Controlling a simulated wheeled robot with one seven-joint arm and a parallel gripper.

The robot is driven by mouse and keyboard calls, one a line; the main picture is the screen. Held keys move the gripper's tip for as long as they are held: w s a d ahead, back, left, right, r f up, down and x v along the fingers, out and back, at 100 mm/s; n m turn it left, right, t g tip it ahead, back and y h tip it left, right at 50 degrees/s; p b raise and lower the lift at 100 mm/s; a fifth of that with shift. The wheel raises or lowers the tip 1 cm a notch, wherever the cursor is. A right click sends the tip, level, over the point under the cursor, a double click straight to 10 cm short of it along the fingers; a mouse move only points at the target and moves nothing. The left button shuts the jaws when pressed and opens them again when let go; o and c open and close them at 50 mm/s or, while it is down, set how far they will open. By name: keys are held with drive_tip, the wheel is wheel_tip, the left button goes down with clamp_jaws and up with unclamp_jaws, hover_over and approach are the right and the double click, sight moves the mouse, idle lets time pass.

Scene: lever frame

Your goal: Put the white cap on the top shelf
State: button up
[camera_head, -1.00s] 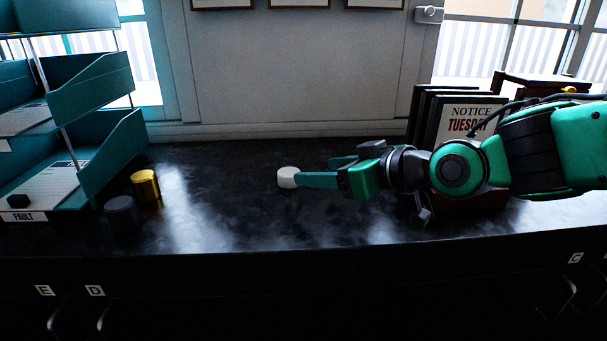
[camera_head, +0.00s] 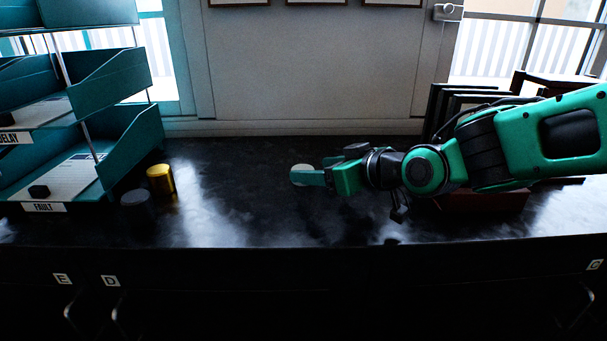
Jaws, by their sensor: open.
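The white cap (camera_head: 302,172) sits on the dark counter (camera_head: 240,215) near its middle. My gripper (camera_head: 314,173) comes in from the right, low over the counter, with its jaws open. The near finger lies across the front of the cap and hides its lower part. The far finger is mostly hidden, and I cannot tell whether either finger touches the cap. The teal tray rack stands at the left. Its top shelf (camera_head: 88,12) is cut off by the upper picture edge, so its inside does not show.
A middle tray (camera_head: 110,85) marked DELAY and a bottom tray (camera_head: 135,140) marked FAULT lie below. A gold cylinder (camera_head: 161,179) and a dark cylinder (camera_head: 136,205) stand beside the rack. Dark-framed signs (camera_head: 440,110) stand behind my arm.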

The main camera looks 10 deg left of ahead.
sight(304, 169)
drive_tip(key=shift+x, duration=2.8)
drive_tip(key=c, duration=1.2)
drive_tip(key=shift+r, duration=0.1)
drive_tip(key=shift+r, duration=0.4)
wheel_tip(304, 169, up, 4)
drive_tip(key=shift+s+a+f, duration=0.1)
drive_tip(key=shift+s+a, duration=0.05)
drive_tip(key=shift+s, duration=0.05)
drive_tip(key=s+a+r, duration=0.2)
drive_tip(key=s, duration=0.1)
drive_tip(key=s+a+r, duration=0.2)
drive_tip(key=s, duration=0.1)
drive_tip(key=s+a+r, duration=0.2)
drive_tip(key=s, duration=0.1)
drive_tip(key=shift+s+r, duration=0.2)
drive_tip(key=shift+s, duration=0.1)
